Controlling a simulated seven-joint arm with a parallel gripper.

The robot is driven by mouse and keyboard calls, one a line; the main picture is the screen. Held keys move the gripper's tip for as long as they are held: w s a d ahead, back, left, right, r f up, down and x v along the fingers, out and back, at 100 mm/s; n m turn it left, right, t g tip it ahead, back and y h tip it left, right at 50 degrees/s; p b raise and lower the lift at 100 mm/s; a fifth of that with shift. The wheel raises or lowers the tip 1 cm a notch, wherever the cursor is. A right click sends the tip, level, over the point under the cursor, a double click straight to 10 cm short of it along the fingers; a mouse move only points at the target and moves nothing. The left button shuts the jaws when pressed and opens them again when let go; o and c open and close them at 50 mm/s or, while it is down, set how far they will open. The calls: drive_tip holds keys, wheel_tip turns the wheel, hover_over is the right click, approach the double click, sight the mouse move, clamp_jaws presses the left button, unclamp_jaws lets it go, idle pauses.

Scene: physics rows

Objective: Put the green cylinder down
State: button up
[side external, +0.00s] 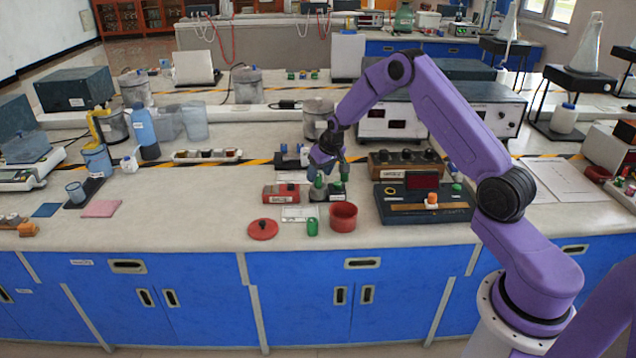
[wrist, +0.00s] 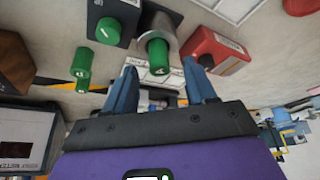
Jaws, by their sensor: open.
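My gripper (side external: 330,168) is open and tilted over the middle of the bench, above a small group of blocks. In the wrist view its two blue fingers (wrist: 158,82) are spread. A green cylinder (wrist: 158,58) shows just beyond and between the fingertips, in front of a grey metal cylinder; I cannot tell whether it touches either finger. A second green cylinder (wrist: 81,66) is left of the fingers, and a green knob (wrist: 108,31) sits on a dark block. In the side view another green cylinder (side external: 312,227) stands upright near the bench front, clear of my gripper.
A red bowl (side external: 343,217) and a flat red disc (side external: 263,229) are near the bench front. A red box (side external: 282,193) is left of my gripper. A meter box (side external: 422,202) stands at right. The bench front left of the disc is largely clear.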

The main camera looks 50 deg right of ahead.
drive_tip(key=shift+x, duration=1.3)
drive_tip(key=shift+d, duration=0.1)
clamp_jaws()
drive_tip(key=shift+r, duration=0.1)
